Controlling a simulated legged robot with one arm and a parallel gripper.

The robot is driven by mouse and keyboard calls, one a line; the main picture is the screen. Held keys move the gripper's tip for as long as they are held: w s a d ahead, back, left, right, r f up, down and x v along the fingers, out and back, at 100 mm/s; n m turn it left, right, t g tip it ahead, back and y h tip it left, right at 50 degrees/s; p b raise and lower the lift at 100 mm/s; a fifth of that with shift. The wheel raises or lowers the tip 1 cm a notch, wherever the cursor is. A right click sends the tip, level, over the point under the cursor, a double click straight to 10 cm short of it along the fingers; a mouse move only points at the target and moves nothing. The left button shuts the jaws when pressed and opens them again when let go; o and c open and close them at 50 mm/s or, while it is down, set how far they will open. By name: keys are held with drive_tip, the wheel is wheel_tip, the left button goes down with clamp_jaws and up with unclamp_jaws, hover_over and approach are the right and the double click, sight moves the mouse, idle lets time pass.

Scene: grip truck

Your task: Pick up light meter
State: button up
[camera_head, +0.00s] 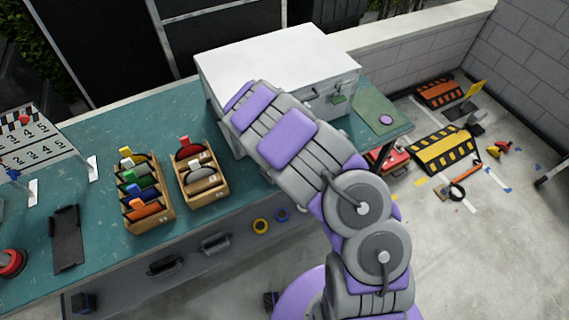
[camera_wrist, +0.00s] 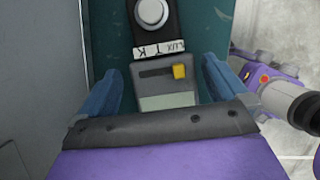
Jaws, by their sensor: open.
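The light meter (camera_wrist: 165,82) shows in the wrist view, with a grey body, a yellow button, a white lettered label and a black upper part carrying a round white sensor. It lies on a dark teal surface (camera_wrist: 205,30). My gripper (camera_wrist: 160,66) is open, with one blue finger on the left of the meter and one on the right. The meter's lower end is hidden behind my gripper's palm. I cannot tell whether the fingers touch it. In the head view the meter cannot be made out, and my arm hides the gripper.
A large white-topped box (camera_head: 280,55) stands on the teal workbench (camera_head: 100,235). Two wooden trays (camera_head: 150,222) (camera_head: 213,197) hold coloured items on the left. A grey wall (camera_wrist: 40,70) rises close to the left finger. Striped barriers (camera_head: 443,150) stand on the floor at right.

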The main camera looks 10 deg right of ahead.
drive_tip(key=shift+x, duration=0.9)
drive_tip(key=shift+s+d, duration=0.1)
drive_tip(key=shift+s, duration=0.05)
drive_tip(key=shift+c, duration=0.2)
drive_tip(key=c, duration=1.1)
